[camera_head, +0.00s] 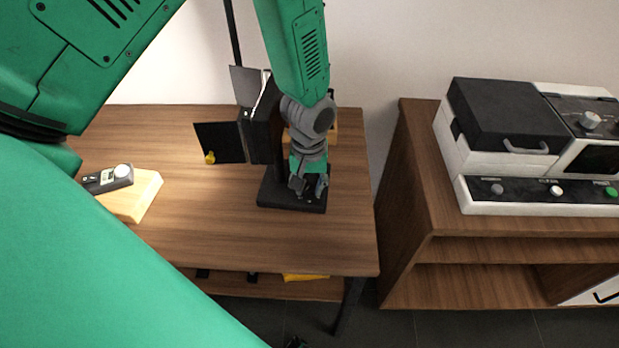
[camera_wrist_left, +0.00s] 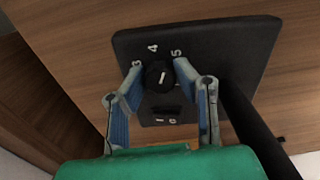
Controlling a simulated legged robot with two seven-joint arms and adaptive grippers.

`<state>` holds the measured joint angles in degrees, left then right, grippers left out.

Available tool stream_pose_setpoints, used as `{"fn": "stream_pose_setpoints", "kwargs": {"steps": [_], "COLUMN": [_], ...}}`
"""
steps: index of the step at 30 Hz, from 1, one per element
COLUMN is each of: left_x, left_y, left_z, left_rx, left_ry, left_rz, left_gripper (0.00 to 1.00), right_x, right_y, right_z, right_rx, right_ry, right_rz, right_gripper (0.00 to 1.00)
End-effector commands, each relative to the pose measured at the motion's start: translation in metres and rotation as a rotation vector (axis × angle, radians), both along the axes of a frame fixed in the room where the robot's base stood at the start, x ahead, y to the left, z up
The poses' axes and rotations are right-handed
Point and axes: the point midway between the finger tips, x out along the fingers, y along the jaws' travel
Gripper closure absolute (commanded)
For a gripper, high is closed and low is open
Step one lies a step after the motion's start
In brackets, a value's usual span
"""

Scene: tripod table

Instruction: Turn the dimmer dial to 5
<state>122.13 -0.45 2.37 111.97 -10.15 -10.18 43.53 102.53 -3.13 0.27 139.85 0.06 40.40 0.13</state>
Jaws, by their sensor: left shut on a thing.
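The dimmer dial (camera_wrist_left: 159,76) is a small black knob with a white pointer mark, set on a black base plate (camera_wrist_left: 215,60). White numerals 3, 4 and 5 show around its far side. The pointer sits between 4 and 5. My left gripper (camera_wrist_left: 158,80) has a finger on each side of the dial and is shut on it. In the head view my left gripper (camera_head: 309,186) reaches down to the black base (camera_head: 273,196) on the table, and its fingers hide the dial. My right gripper is not in view.
A black lamp head (camera_head: 261,135) with flaps stands close beside my left arm. A grey meter (camera_head: 108,179) rests on a pale wooden block (camera_head: 138,199) on the wooden table (camera_head: 200,225). A white and black machine (camera_head: 530,150) stands on the right cabinet. The table front is clear.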

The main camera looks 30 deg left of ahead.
Motion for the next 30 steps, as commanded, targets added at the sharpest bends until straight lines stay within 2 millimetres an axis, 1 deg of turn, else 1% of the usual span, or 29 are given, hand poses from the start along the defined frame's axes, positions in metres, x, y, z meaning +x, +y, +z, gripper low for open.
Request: {"fn": "stream_pose_setpoints", "kwargs": {"steps": [1, 3, 9, 15, 21, 30], "left_x": [0.0, 0.0, 0.0, 0.0, 0.0, 0.0], "left_y": [0.0, 0.0, 0.0, 0.0, 0.0, 0.001], "left_z": [0.003, 0.003, 0.002, 0.001, 0.001, 0.0], "left_rx": [-0.001, -0.001, -0.001, -0.001, 0.0, 0.0], "left_ry": [-0.001, -0.001, -0.001, -0.002, -0.002, -0.002], "left_rz": [-0.041, -0.102, -0.25, -0.352, -0.407, -0.427], "left_gripper": [1.0, 1.0, 1.0, 1.0, 1.0, 1.0], "right_x": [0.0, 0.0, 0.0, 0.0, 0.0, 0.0], "right_y": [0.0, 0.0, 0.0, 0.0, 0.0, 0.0], "right_z": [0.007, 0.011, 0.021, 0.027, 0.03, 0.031], "right_rx": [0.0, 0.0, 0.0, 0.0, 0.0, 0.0], "right_ry": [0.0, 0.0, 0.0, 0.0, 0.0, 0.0], "right_rz": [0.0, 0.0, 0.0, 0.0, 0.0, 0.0], "right_gripper": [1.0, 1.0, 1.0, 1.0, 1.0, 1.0]}}
